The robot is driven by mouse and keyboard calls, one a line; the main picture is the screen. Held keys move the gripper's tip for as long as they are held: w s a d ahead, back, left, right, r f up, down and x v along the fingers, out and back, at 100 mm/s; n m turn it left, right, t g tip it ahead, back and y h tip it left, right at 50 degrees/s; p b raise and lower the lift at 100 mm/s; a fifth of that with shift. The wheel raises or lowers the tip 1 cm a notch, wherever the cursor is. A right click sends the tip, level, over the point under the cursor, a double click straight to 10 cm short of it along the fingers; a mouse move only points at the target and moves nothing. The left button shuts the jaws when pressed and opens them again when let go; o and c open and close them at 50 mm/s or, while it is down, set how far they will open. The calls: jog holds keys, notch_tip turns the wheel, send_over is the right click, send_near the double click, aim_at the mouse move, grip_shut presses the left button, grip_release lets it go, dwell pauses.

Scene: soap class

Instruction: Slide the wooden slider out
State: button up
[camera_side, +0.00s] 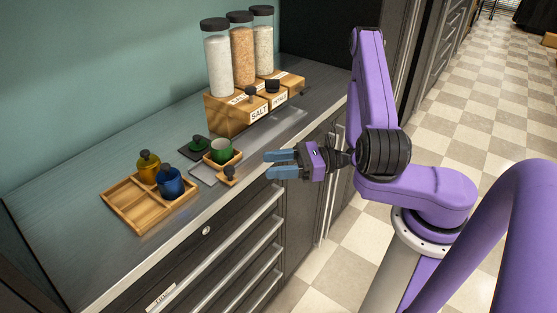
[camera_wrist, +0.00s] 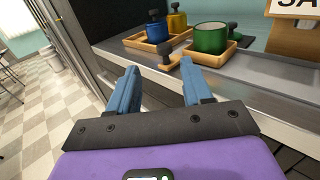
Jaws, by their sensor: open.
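A small wooden piece with a dark knob (camera_side: 229,179), which looks like the wooden slider, sits near the counter's front edge, before a grey plate (camera_side: 203,173). It also shows in the wrist view (camera_wrist: 167,66), just beyond my fingertips. Behind it, a green cup (camera_side: 221,150) stands in a small wooden holder (camera_side: 222,164). Whether the slider joins this holder, I cannot tell. My gripper (camera_side: 267,164) has its two blue fingers apart and empty. It is to the right of the slider, touching nothing that I can see.
A divided wooden tray (camera_side: 122,204) holds a yellow pot (camera_side: 148,167) and a blue pot (camera_side: 170,183) at left. A dark green lid (camera_side: 197,144) lies behind the plate. A wooden dispenser (camera_side: 225,113) with tall jars stands at the back. Drawer handles (camera_side: 238,235) project below the counter.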

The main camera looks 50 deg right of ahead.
jog(key=shift+s+d+r, duration=0.1)
jog(key=shift+s+r, duration=0.35)
jog(key=shift+r, duration=0.35)
jog(key=shift+s+d+r, duration=0.1)
jog(key=shift+s+r, duration=0.4)
jog(key=shift+r, duration=0.25)
jog(key=shift+s+d+r, duration=0.1)
jog(key=shift+s+r, duration=0.35)
jog(key=shift+r, duration=0.35)
jog(key=shift+a+g, duration=0.15)
jog(key=shift+g, duration=0.15)
